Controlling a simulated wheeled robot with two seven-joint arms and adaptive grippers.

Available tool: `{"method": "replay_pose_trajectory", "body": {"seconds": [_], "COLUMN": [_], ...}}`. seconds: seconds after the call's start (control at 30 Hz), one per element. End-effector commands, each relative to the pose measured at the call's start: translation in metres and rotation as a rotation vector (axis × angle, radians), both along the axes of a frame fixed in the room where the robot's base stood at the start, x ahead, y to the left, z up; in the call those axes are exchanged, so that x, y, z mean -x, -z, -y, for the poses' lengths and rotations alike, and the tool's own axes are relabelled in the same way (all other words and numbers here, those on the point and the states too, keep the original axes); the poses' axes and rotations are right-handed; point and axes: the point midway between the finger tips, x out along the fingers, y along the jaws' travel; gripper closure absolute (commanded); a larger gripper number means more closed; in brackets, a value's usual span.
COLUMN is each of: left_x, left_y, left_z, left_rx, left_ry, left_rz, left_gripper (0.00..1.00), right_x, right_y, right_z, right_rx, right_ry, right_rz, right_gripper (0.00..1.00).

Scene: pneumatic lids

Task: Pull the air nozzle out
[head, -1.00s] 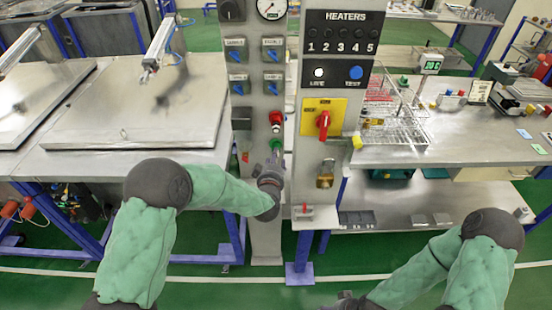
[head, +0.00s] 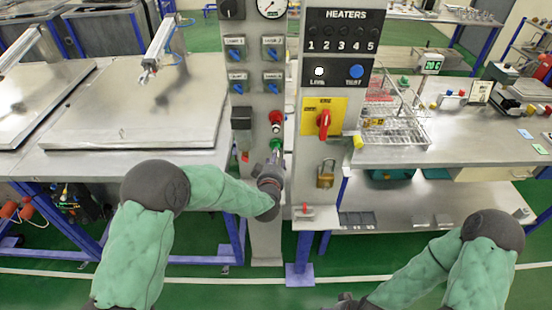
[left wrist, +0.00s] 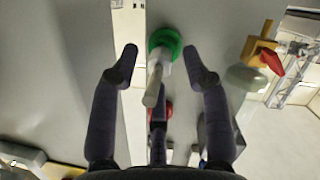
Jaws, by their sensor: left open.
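The air nozzle (left wrist: 154,88) is a pale grey stick seated in a green ring socket (left wrist: 164,42) on the grey panel post. In the head view the green socket (head: 275,144) shows just below a red knob. My left gripper (left wrist: 162,62) is open, with one finger on each side of the socket and nozzle. I see gaps between the fingers and the nozzle. In the head view my left gripper (head: 274,163) is small and partly hidden by its own wrist. My right gripper (head: 345,301) is at the bottom edge, mostly cut off.
The post carries blue switches (head: 237,76), a red knob (head: 276,118) and a pressure gauge (head: 271,8). Right of it are a yellow plate with a red switch (head: 323,123) and a padlock (head: 326,175). A metal lid (head: 130,110) lies at left; a wire rack (head: 398,126) stands at right.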

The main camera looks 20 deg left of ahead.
Motion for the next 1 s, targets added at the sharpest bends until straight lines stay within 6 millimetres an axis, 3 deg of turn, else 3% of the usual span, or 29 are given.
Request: {"method": "replay_pose_trajectory", "body": {"seconds": [0.17,0.33,0.37,1.0], "left_x": [0.0,0.0,-0.0001,0.0098], "left_y": [-0.0003,-0.0002,-0.0002,-0.0004], "left_z": [0.0001,0.0001,0.0001,0.0032], "left_rx": [0.0,0.0,0.0,0.0], "left_ry": [0.0,0.0,0.0,0.0], "left_rz": [0.0,0.0,0.0,0.0], "left_gripper": [0.53,0.98,1.0,1.0], "right_x": [0.0,0.0,0.0,0.0], "right_y": [0.0001,0.0001,0.0001,0.0003], "right_z": [0.0,0.0,0.0,0.0], "right_rx": [0.0,0.0,0.0,0.0], "right_ry": [0.0,0.0,0.0,0.0], "right_rz": [0.0,0.0,0.0,0.0], "right_gripper": [0.37,0.37,0.37,0.37]}}
